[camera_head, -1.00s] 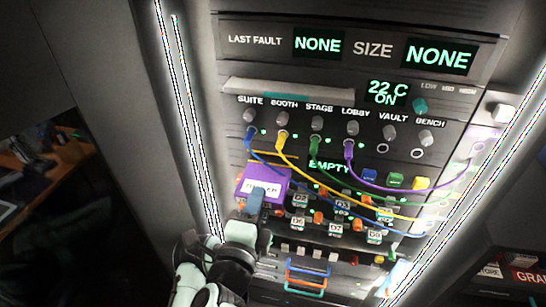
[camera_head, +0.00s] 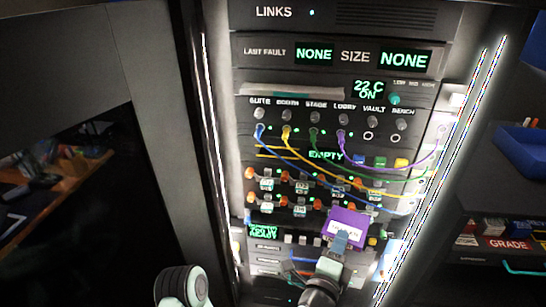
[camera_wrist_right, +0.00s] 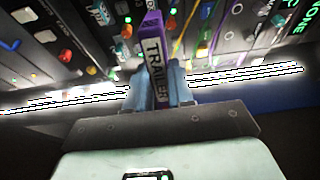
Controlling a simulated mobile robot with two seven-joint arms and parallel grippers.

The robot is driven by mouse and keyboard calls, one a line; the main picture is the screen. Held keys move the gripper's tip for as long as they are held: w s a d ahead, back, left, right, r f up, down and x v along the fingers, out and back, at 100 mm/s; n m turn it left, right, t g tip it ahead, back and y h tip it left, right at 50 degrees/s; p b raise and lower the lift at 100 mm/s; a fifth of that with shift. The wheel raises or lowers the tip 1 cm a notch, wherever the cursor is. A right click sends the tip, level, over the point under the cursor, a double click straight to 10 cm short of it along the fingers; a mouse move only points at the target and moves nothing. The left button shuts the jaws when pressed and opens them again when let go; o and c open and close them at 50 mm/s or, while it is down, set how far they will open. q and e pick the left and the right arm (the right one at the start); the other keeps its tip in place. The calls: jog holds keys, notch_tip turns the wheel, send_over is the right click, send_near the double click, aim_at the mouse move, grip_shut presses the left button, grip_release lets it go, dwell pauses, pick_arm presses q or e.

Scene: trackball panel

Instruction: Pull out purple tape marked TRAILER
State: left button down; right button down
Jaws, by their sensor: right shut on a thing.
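The purple tape (camera_head: 347,224) with a white label is in my right gripper (camera_head: 342,241), in front of the lower right part of the rack. In the right wrist view, the tape (camera_wrist_right: 153,50) stands on edge between the blue fingertips of the right gripper (camera_wrist_right: 158,88), and its label reads TRAILER. The gripper is shut on the tape's near end. The tape's far end overlaps the panel in that view, and I cannot tell whether it touches it. My left gripper is not in view.
The rack carries a row of cable sockets (camera_head: 330,130) with several coloured cables (camera_head: 300,168) hanging across it. Orange knobs (camera_head: 250,173) line the rows below. Bright light strips flank the rack. A blue bin (camera_head: 525,150) sits on a cabinet at the right.

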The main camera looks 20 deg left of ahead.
jog(key=w+d+f+m+h, duration=0.2)
jog(key=d+f, duration=0.4)
jog(key=d, duration=0.5)
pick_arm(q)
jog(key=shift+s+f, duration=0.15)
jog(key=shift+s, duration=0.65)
pick_arm(e)
jog(key=s+a+r+n+y, duration=0.2)
jog(key=s+a+r, duration=0.3)
jog(key=a, duration=0.5)
jog(key=s+a+r+n+y, duration=0.1)
jog(key=s+a+r+y, duration=0.2)
jog(key=a, duration=0.7)
jog(key=s+a+r+n+y, duration=0.2)
jog(key=s+a+r+y, duration=0.1)
jog(key=s+a+r, duration=0.4)
jog(key=a+r, duration=0.1)
jog(key=a, duration=0.2)
jog(key=shift+s+r+n+g, duration=0.2)
jog(key=shift+s+n+g, duration=0.1)
jog(key=shift+g, duration=0.1)
jog(key=shift+w, duration=0.1)
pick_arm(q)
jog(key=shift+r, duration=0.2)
pick_arm(e)
jog(key=w, duration=1.3)
